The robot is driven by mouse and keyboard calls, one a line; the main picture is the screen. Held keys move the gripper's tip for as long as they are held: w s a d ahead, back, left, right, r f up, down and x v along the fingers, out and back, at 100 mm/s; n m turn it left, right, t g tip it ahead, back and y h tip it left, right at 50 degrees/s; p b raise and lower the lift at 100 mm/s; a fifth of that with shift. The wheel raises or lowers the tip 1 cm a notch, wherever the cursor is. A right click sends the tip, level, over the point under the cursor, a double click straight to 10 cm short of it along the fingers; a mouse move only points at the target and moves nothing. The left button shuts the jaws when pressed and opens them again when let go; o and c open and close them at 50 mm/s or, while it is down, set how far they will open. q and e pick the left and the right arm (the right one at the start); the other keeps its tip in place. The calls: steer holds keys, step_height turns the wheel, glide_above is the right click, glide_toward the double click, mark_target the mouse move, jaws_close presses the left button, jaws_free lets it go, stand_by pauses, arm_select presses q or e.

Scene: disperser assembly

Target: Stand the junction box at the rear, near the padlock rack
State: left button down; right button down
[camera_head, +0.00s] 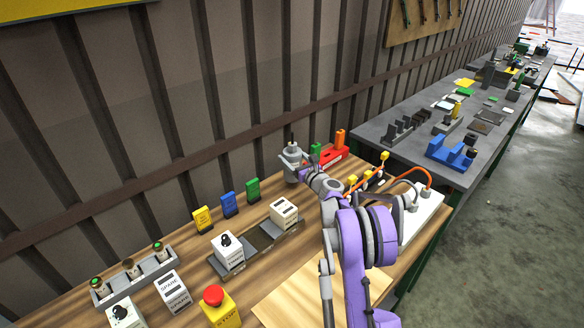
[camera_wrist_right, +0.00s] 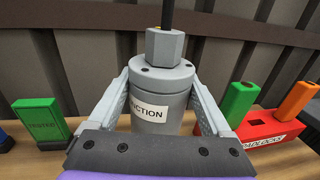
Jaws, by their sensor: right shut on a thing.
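The junction box (camera_wrist_right: 163,93) is a grey cylinder with a hexagonal cap and a white label of which "CTION" shows. It also shows in the head view (camera_head: 292,156), upright at the rear of the wooden bench near the wall. My right gripper (camera_head: 293,173) is shut on it, one finger on each side in the right wrist view (camera_wrist_right: 163,100). Its base is hidden, so I cannot tell whether it touches the bench. The red padlock rack (camera_head: 332,159) with green and orange padlocks stands just right of it, also in the right wrist view (camera_wrist_right: 262,133). My left gripper is out of view.
Green (camera_head: 253,190), blue (camera_head: 229,204) and yellow (camera_head: 203,219) tags stand to the left. A grey tray (camera_head: 262,237) holds white blocks. A yellow box with a red button (camera_head: 219,306) is in front. A white panel with cables (camera_head: 425,212) is at right.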

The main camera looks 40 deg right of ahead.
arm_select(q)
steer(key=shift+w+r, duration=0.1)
arm_select(e)
steer(key=shift+f, duration=1.9)
steer(key=shift+w, duration=0.1)
steer(key=shift+f, duration=0.1)
jaws_free()
